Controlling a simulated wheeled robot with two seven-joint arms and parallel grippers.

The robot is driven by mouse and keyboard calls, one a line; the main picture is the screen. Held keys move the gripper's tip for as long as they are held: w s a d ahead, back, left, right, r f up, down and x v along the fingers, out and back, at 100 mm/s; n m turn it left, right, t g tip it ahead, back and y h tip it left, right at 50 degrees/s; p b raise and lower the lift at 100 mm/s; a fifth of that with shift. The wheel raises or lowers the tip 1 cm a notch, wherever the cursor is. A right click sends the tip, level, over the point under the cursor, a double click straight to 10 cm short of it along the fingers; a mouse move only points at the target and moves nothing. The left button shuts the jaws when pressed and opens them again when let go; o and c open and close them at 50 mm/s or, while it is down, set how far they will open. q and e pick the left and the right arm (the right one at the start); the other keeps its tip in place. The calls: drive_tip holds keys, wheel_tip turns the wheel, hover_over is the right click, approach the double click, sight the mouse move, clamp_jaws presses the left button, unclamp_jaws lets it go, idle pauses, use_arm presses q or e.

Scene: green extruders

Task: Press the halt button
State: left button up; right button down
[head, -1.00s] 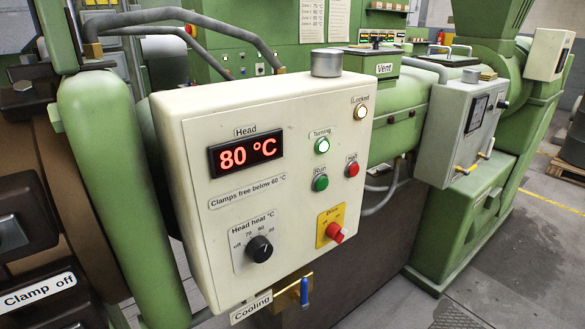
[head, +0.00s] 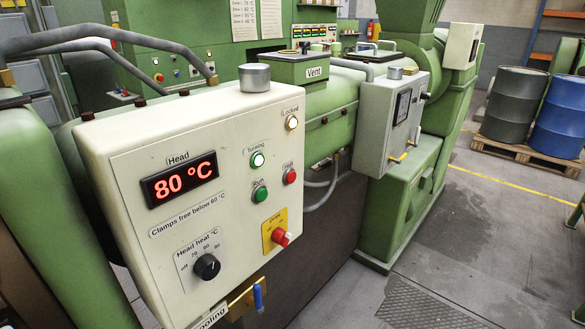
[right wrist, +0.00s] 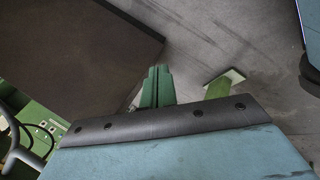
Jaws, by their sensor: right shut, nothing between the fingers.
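The halt button (head: 290,176) is a small red round button on the right part of the cream control box, under a small blurred label. The green run button (head: 260,195) sits to its lower left. Nothing covers the red button in the head view, and no gripper shows there. In the right wrist view, my right gripper (right wrist: 156,72) appears shut and empty, apart from the control box; the button does not show in that view. My left gripper is not in view.
The cream control box (head: 130,262) also carries a red 80 °C display (head: 180,181), a black heat knob (head: 207,266), a red drive switch (head: 281,238) and a lit turning lamp (head: 257,160). A blue-handled lever (head: 257,297) hangs below. Open floor lies right.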

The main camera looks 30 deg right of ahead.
sight(291, 177)
drive_tip(key=w+d+r+n+t+h+p, duration=0.1)
drive_tip(key=w+r+n+t, duration=0.15)
drive_tip(key=w+r, duration=0.45)
drive_tip(key=w+d+r+n+t+h+p, duration=0.1)
drive_tip(key=w+r+n+t, duration=0.15)
drive_tip(key=r, duration=0.85)
drive_tip(key=w+r+n+t+p, duration=0.1)
drive_tip(key=w+r+n+p, duration=0.15)
drive_tip(key=w+r, duration=0.45)
drive_tip(key=d+r+n+t+h+p, duration=0.1)
drive_tip(key=r+n+t+h, duration=0.1)
drive_tip(key=r, duration=1.2)
drive_tip(key=s+d+r+n+t+h+p, duration=0.1)
drive_tip(key=d+r+n+t+h, duration=0.1)
drive_tip(key=r, duration=1.3)
drive_tip(key=shift+s+d+r+n+t+h, duration=0.2)
drive_tip(key=shift+n+t+h, duration=0.15)
drive_tip(key=shift+t, duration=0.25)
drive_tip(key=shift+w, duration=0.1)
drive_tip(key=w+a, duration=0.3)
drive_tip(key=w, duration=0.5)
drive_tip(key=shift+a, duration=0.2)
drive_tip(key=shift+w, duration=0.15)
drive_tip(key=shift+w+a, duration=0.15)
drive_tip(key=shift+w, duration=0.15)
